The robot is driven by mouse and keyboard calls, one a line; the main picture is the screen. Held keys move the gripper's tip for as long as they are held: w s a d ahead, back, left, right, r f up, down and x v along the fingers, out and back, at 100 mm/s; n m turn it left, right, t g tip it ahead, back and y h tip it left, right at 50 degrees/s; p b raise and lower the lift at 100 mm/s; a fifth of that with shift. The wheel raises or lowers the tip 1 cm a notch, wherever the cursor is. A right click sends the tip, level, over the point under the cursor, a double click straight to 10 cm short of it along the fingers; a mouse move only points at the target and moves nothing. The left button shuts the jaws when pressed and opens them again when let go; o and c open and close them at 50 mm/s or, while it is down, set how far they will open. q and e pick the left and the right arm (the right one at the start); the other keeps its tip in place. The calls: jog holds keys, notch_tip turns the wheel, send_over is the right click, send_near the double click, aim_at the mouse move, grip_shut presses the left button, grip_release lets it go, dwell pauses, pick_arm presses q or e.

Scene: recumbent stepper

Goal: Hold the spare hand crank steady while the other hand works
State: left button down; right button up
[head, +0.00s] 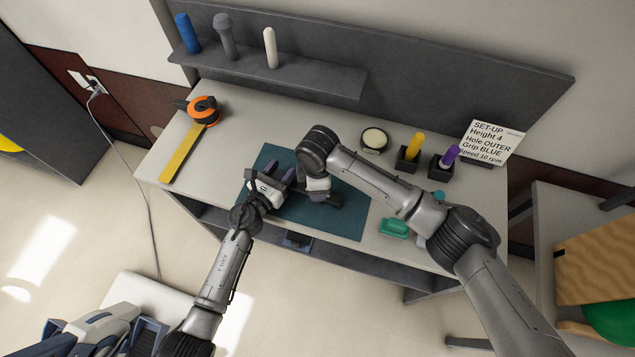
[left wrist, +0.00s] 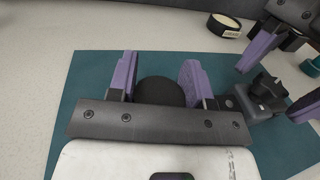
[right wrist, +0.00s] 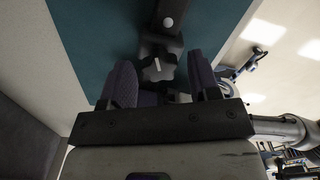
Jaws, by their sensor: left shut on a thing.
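The spare hand crank is mostly hidden by my grippers in the head view. In the left wrist view its black rounded end (left wrist: 160,91) sits between the purple fingers of my left gripper (left wrist: 157,78), which is shut on it above the teal mat. A dark knob on the crank (left wrist: 266,88) lies to the right there. My right gripper (head: 310,184) comes down from the right with its fingers apart on either side of that knob. In the right wrist view the knob (right wrist: 158,66) shows between and just beyond the right fingertips (right wrist: 161,78); no contact is visible.
The teal mat (head: 345,218) lies on the pale bench. An orange tape measure (head: 204,108) is left. A round tin (head: 374,139), yellow grip (head: 414,146), purple grip (head: 450,155) and set-up card (head: 489,141) stand behind right. A green item (head: 394,228) lies at the front right.

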notch_tip(320, 180, up, 12)
dwell(0.8)
dwell(0.3)
pick_arm(q)
jog(key=shift+c, duration=2.4)
grip_release()
jog(key=shift+s+a, duration=0.1)
